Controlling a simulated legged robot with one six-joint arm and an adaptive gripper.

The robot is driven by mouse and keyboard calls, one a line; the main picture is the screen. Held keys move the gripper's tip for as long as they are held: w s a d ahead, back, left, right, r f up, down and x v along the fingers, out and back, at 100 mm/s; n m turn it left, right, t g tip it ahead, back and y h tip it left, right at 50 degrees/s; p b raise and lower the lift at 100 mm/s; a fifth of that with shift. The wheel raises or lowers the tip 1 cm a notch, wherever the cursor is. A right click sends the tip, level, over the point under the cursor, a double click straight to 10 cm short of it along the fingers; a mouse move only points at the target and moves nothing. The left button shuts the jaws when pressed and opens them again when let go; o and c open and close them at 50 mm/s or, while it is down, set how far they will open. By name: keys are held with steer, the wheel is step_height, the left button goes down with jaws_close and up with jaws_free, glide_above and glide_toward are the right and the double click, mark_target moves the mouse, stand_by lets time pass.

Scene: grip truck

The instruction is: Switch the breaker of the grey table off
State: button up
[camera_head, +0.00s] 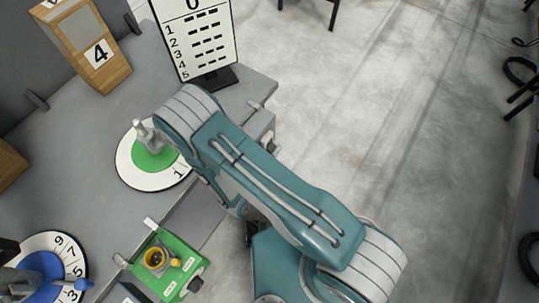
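The grey table (75,150) fills the left side of the head view. A green box (184,248) is at its near edge, low in the picture. It carries a round yellow and dark fitting with a small yellow knob (175,262) beside it. This looks like the breaker, but I cannot read its labels or tell its on or off position. My teal and grey arm rises from the lower right, and its bend is over the table edge, beside the green dial (152,160). My gripper cannot be made out; the far end of the arm is hidden behind its nearer links.
A blue dial with numbers (66,255) lies at the lower left, cut by the frame. A wooden box marked 4 (112,72) and a white number board (205,35) stand at the back. Bare concrete floor (330,110) is open to the right.

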steer(key=v, duration=1.2)
steer(key=shift+f, duration=0.1)
